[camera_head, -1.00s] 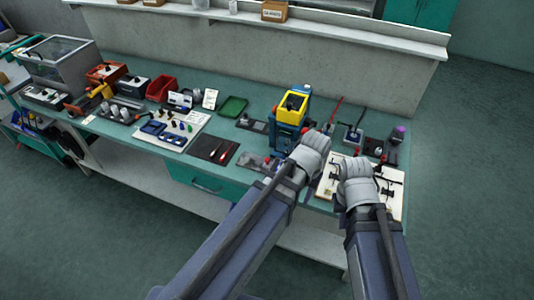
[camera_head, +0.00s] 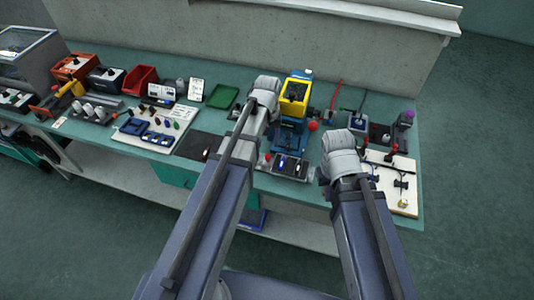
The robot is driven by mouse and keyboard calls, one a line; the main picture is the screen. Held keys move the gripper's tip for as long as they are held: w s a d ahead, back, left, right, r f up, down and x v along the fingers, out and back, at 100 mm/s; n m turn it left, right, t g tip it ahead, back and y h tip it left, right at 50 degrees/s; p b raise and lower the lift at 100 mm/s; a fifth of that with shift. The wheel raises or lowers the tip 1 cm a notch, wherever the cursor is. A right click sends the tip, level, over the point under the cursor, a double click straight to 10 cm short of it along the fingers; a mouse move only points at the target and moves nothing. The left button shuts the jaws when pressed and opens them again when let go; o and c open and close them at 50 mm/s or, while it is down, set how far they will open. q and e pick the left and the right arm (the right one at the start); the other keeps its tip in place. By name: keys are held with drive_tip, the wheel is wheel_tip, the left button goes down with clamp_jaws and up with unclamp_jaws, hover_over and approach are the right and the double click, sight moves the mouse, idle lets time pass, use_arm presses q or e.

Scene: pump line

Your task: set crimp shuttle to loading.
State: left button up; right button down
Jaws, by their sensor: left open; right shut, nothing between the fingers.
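The blue press with a yellow guard (camera_head: 294,92) stands at the back of the bench, with a red ball knob (camera_head: 313,126) at its right.
At right are a black-knobbed box (camera_head: 357,122), a purple-topped device (camera_head: 405,118) and a white board with black fittings (camera_head: 400,192). At left are a green tray (camera_head: 223,96), a red bin (camera_head: 140,79) and a white board with blue parts (camera_head: 170,130).

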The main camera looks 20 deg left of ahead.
sight(268, 156)
use_arm(q)
wheel_tip(268, 156, down, 7)
drive_tip(key=b, duration=0.6)
drive_tip(key=shift+f+b, duration=0.1)
drive_tip(key=shift+b, duration=0.25)
clamp_jaws()
idle(0.9)
